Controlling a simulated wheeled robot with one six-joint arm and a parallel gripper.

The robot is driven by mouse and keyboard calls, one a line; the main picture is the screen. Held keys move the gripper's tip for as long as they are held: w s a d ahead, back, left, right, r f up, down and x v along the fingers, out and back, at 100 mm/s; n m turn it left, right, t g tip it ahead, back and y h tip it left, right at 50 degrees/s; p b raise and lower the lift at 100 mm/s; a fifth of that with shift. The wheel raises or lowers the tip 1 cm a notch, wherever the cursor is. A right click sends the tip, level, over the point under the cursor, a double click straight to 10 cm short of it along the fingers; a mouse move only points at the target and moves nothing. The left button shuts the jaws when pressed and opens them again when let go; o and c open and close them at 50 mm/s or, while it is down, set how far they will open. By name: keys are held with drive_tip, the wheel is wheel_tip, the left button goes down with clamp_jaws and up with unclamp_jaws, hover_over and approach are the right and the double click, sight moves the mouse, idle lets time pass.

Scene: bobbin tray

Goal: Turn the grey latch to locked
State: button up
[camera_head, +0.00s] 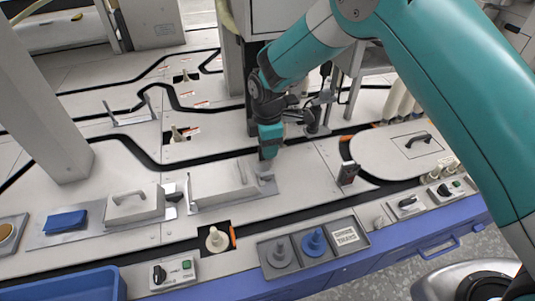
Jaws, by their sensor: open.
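My gripper (268,156) points down at the right end of a long white box (220,188) with a grey base plate. A small grey piece (266,178) sits on that plate directly under my gripper and looks like the grey latch. My gripper and arm partly hide it, and it is too small to tell which way it is turned. I cannot tell whether the fingers touch it. Nothing shows held in the fingers.
A tray (349,220) with a grey bobbin (279,254) and a blue bobbin (314,241) lies in front. A white box with a handle (133,204) stands at left. A grey column (45,110) rises at far left. A dark upright device (348,173) stands to the right.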

wheel_tip(320, 180, up, 6)
drive_tip(key=p, duration=0.1)
drive_tip(key=shift+p, duration=0.3)
drive_tip(key=shift+r, duration=0.15)
drive_tip(key=s+d+r+m+y, duration=0.2)
drive_tip(key=s+d+r+m, duration=0.2)
drive_tip(key=s+r, duration=0.5)
drive_tip(key=s+d+r+m+y, duration=0.1)
drive_tip(key=s+d+r+m, duration=0.35)
drive_tip(key=s+r, duration=0.45)
drive_tip(key=s+d+r+m+y+p, duration=0.1)
drive_tip(key=s+r+m, duration=0.1)
drive_tip(key=s, duration=0.4)
drive_tip(key=s+d+r+m, duration=0.1)
drive_tip(key=s+r+m, duration=0.15)
drive_tip(key=s, duration=0.35)
wheel_tip(320, 180, up, 36)
drive_tip(key=p, duration=3.7)
drive_tip(key=shift+w, duration=0.45)
drive_tip(key=shift+r, duration=0.1)
